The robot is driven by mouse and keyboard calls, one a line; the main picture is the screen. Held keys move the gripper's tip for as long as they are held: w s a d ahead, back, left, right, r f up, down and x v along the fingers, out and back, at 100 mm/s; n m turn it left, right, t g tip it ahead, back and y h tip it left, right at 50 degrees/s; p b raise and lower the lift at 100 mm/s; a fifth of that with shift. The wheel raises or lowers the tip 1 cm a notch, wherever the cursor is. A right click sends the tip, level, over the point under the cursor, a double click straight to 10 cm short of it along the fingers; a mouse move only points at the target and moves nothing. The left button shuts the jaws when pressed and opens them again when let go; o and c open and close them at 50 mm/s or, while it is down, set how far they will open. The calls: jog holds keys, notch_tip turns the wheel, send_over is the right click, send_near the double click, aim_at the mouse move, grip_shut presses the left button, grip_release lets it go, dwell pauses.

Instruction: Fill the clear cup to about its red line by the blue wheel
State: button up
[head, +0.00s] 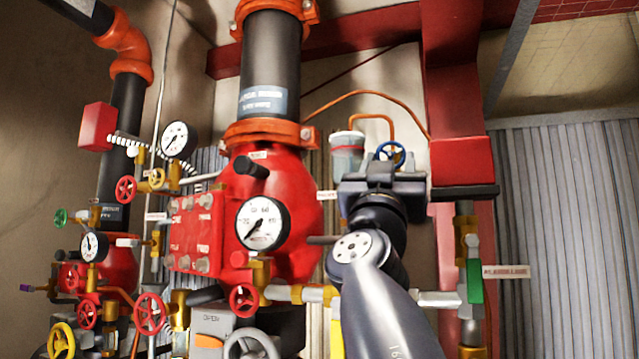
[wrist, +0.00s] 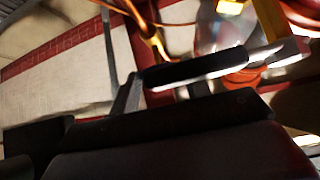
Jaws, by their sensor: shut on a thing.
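The clear cup (head: 346,156) is behind and left of my gripper in the head view, with a red band near its upper part. Its lower part is hidden by my gripper, and I cannot tell the liquid level. The blue wheel (head: 390,153) is just right of the cup, at the tips of my gripper (head: 385,168). My gripper is shut on the blue wheel, as far as the head view shows. In the wrist view, dark gripper parts (wrist: 195,72) cross the picture, and the wheel cannot be made out.
A thin orange pipe (head: 372,116) arches from near the wheel to above the cup. A large red valve body (head: 285,190) with a white gauge (head: 263,223) stands left. A red steel column (head: 458,120) stands close on the right. Corrugated wall (head: 570,220) lies beyond it.

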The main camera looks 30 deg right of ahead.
dwell(0.3)
jog(key=o, duration=1)
jog(key=shift+f, duration=0.1)
jog(key=s+a+b, duration=0.1)
jog(key=s+a, duration=0.1)
jog(key=a, duration=0.1)
jog(key=s+a+b, duration=0.1)
jog(key=s+a, duration=0.2)
jog(key=a, duration=0.1)
jog(key=s+a+b, duration=0.1)
jog(key=s+a, duration=0.1)
jog(key=a, duration=0.1)
jog(key=shift+s+a+f+b, duration=0.15)
jog(key=shift+s+f+b, duration=0.2)
jog(key=shift+s+b, duration=0.05)
